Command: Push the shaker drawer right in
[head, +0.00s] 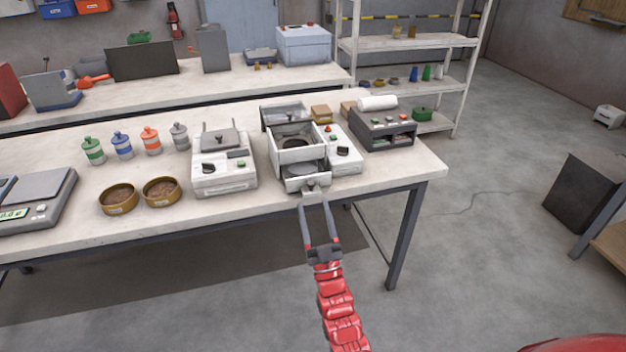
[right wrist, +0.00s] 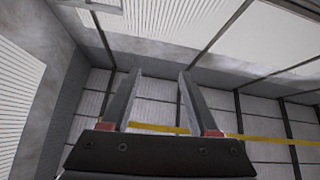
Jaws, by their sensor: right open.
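The shaker (head: 299,154) is a white box-shaped machine near the table's front edge, with an open top over a round dark inside. Its drawer (head: 292,185) sticks out at the lower front, with the dark inside showing. A small grey knob (head: 312,184) is on the drawer's front. My right gripper (head: 315,197) is open, with its fingertips just below and in front of the knob. I cannot tell if they touch it. In the right wrist view the two fingers (right wrist: 155,85) are apart with nothing between them. My left gripper is not in view.
A white device (head: 223,172) stands left of the shaker, and a dark-topped device (head: 383,128) with a white roll stands right. Two brown bowls (head: 161,190) and several coloured bottles (head: 122,146) are farther left. The floor in front of the table (head: 436,172) is clear.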

